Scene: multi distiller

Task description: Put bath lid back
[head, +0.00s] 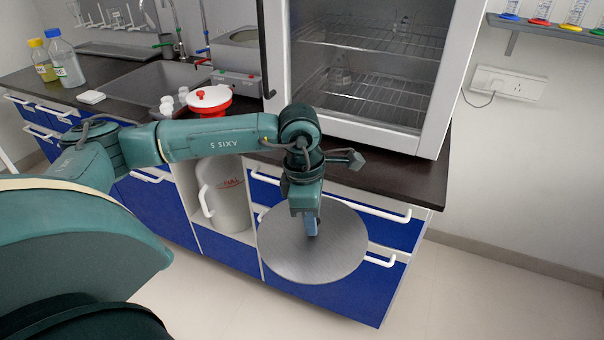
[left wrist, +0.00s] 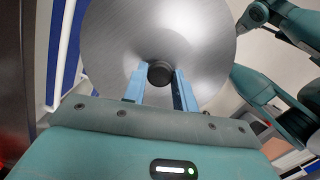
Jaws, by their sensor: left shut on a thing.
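The bath lid (head: 290,255) is a round grey metal disc with a small black knob (left wrist: 160,73). My left gripper (head: 311,225) is shut on this knob, with a blue finger on each side of it in the left wrist view. The lid hangs in the air in front of the blue drawers, clear of the counter. The bath (head: 233,83) stands on the counter behind my left arm, beside the glass-door cabinet. Its round top looks uncovered, and a hose and stand partly hide it. My right gripper is not in view.
The white cabinet (head: 450,80) with wire shelves stands at the counter's right end. A red and white round vessel (head: 209,97) and small white bottles sit in front of the bath. A sink (head: 150,85) lies left. Drawer handles (head: 375,209) jut out near the lid.

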